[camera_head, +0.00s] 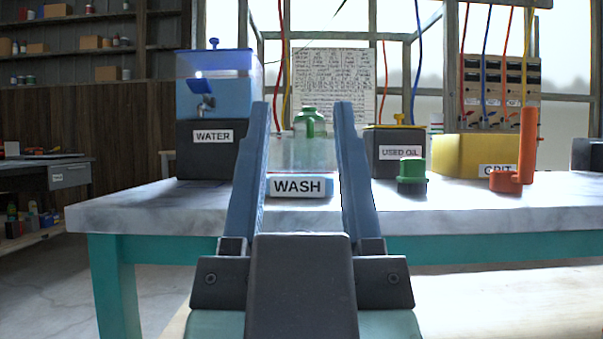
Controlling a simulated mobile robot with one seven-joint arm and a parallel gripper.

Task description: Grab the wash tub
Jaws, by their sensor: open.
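The wash tub (297,186) stands on the marble-topped table. It is a small, pale, partly clear tub with a "WASH" label on its front. A green jug-shaped thing (310,122) shows at its top; I cannot tell whether it stands in the tub or behind it. My gripper (303,110) is open and empty, its two long blue fingers pointing toward the table. In the picture the tub shows between the fingers, and the fingers cover parts of its sides. I cannot tell how far the fingertips are from it.
On the table, a water tank (212,137) stands left on a dark base. To the right are a used oil box (385,160), a green cup-like thing (411,178), a yellow grit bin (460,155) and an orange post (527,145). Hoses hang behind. The table's front edge (150,219) faces me.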

